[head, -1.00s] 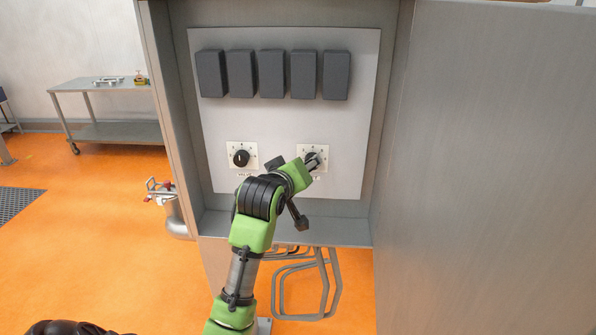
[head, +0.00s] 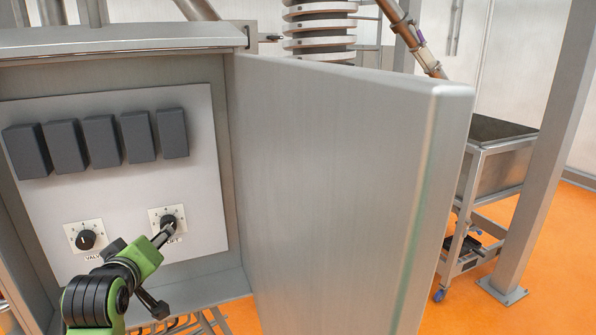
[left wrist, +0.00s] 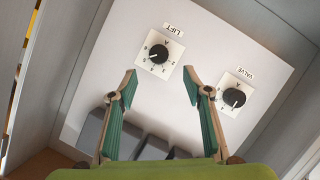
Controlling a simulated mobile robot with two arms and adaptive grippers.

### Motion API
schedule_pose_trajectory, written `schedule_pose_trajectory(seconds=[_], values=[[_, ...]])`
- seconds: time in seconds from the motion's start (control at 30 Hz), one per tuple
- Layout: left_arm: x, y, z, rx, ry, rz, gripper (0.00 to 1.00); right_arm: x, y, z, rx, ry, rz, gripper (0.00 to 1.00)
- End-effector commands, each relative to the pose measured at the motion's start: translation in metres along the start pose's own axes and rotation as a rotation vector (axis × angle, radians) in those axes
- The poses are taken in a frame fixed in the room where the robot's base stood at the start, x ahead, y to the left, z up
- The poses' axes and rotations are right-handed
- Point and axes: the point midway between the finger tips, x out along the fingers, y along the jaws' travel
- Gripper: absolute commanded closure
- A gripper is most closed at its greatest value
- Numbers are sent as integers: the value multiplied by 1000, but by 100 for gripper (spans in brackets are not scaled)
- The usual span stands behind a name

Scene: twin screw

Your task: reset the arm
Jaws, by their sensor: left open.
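My left gripper (head: 165,233) comes up from the lower left in the head view, in front of the lower part of the LIFT dial (head: 168,219). In the left wrist view the two fingers of my left gripper (left wrist: 161,77) are spread apart with nothing between them. The black LIFT knob (left wrist: 158,54) shows just beyond the gap, on its white plate, and the fingers look clear of it. The VALVE dial (head: 86,240) is left of it in the head view and also shows in the left wrist view (left wrist: 234,98). My right gripper is not in view.
A row of dark grey blocks (head: 100,142) sits above the dials on the panel. The open cabinet door (head: 335,190) stands to the right of my arm. A steel post (head: 545,150) and a wheeled metal cart (head: 495,165) are further right.

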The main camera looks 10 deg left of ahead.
Motion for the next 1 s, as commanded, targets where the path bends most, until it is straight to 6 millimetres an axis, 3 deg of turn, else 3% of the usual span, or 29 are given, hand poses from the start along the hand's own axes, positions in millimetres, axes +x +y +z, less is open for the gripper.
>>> schedule_pose_trajectory(seconds=[0.17,0.23,0.4,0.5,0.7,0.87,0.9,1.0], values=[[-11,-29,84,189,-157,-47,55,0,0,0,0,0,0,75],[-25,-47,132,303,-256,-64,55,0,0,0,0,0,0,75],[-79,-92,239,564,-509,-69,55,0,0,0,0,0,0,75],[-115,-114,285,681,-639,-54,55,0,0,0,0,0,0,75],[-181,-146,346,841,-844,-7,55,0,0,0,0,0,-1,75],[-232,-166,381,935,-987,42,55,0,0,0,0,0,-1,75],[-235,-172,391,950,-1008,49,55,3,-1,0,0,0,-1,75],[-212,-188,420,947,-1012,42,55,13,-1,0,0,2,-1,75]])
